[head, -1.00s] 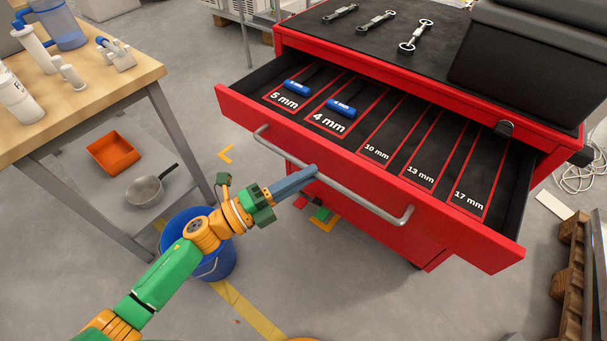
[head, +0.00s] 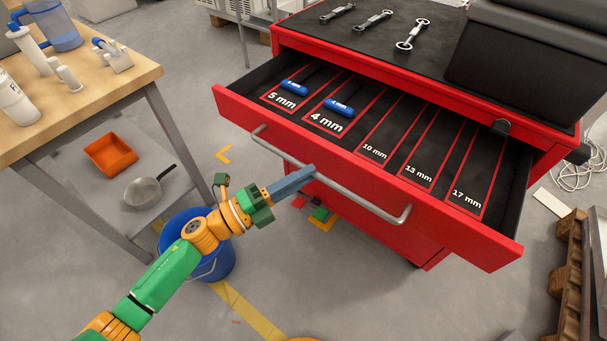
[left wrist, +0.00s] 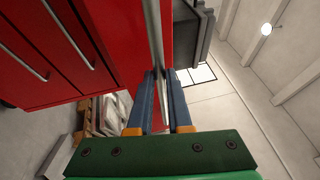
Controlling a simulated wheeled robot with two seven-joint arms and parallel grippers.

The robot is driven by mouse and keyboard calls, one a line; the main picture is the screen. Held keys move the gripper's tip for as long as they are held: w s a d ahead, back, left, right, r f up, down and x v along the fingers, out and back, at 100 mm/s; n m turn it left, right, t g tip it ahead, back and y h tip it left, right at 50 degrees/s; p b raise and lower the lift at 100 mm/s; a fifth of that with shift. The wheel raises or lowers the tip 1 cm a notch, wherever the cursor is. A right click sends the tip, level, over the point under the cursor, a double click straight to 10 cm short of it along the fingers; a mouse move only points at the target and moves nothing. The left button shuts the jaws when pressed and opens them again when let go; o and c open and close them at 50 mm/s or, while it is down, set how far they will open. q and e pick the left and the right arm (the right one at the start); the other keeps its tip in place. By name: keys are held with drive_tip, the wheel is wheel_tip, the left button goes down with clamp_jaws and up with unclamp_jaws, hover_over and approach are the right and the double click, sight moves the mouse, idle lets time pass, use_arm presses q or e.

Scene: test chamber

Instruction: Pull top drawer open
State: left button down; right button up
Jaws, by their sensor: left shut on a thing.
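The top drawer (head: 235,112) of the red tool cabinet is pulled well out, its inside showing. It has compartments marked 5 mm, 4 mm, 10 mm, 13 mm and 17 mm. Blue-handled tools lie in the 5 mm (head: 294,88) and 4 mm (head: 339,108) compartments; the others look empty. My left gripper (head: 308,172) is shut on the grey bar handle (head: 352,189) at the drawer's front. In the left wrist view, the handle (left wrist: 155,35) runs between the two blue fingers (left wrist: 160,82). My right gripper is not in view.
Several wrenches (head: 374,20) and a black case (head: 530,60) are on the cabinet top. A wooden workbench (head: 110,85) stands at the left, with a blue bucket (head: 215,262) beside it. A wooden pallet (head: 568,270) is at the right.

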use_arm(q)
drive_tip(key=shift+w+a+r, duration=0.1)
drive_tip(key=shift+r, duration=0.35)
drive_tip(key=c, duration=1)
unclamp_jaws()
drive_tip(key=shift+o, duration=0.8)
drive_tip(key=shift+a, duration=0.15)
drive_tip(key=b+v, duration=0.1)
drive_tip(key=v, duration=0.6)
drive_tip(key=shift+s, duration=0.25)
